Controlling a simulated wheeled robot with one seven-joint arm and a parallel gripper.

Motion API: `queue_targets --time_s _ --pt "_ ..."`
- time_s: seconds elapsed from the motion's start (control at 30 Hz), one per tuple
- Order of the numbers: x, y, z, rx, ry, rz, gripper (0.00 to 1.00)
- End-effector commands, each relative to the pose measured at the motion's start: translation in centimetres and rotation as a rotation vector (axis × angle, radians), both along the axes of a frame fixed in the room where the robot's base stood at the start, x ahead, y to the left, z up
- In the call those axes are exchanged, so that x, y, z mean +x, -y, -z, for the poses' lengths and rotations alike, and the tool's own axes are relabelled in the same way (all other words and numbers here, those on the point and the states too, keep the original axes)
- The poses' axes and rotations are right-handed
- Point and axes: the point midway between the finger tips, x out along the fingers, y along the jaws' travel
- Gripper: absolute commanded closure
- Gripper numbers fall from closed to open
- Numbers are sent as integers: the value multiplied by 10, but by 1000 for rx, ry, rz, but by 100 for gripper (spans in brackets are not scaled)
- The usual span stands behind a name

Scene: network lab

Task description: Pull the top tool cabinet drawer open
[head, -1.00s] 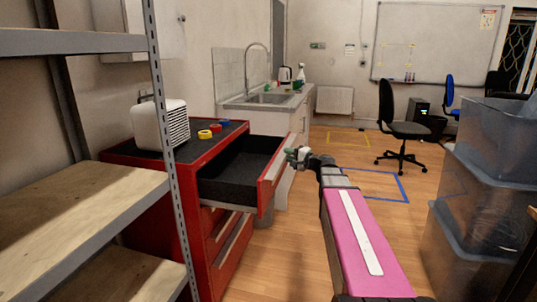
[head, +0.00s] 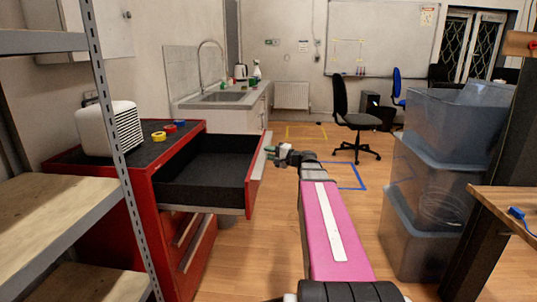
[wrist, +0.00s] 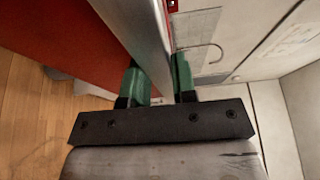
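The red tool cabinet (head: 135,215) stands at the left in the head view. Its top drawer (head: 205,180) is pulled well out, and its black interior looks empty. The drawer's red front (head: 256,178) carries a grey metal handle strip, which also shows in the wrist view (wrist: 148,35). My gripper (head: 270,154) is at the upper edge of the drawer front. In the wrist view its green fingers (wrist: 160,78) lie on both sides of the handle strip, closed against it. The fingertips' far ends are partly hidden by the strip.
A metal shelf (head: 50,225) stands at the near left. Stacked plastic bins (head: 425,190) and a table (head: 505,205) stand at the right. Floor between is clear.

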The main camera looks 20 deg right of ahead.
Motion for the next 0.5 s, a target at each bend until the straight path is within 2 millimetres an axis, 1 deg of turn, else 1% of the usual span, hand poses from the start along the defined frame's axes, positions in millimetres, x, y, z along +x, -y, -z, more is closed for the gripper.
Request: queue_targets --time_s 0.03,0.07,0.37,0.5 --pt "-2 -1 5 -15 -8 -5 62" --pt "-2 -1 5 -14 -7 -5 53" --pt "-1 0 3 -11 -4 -2 53" --pt "-9 8 2 -11 -4 0 53"
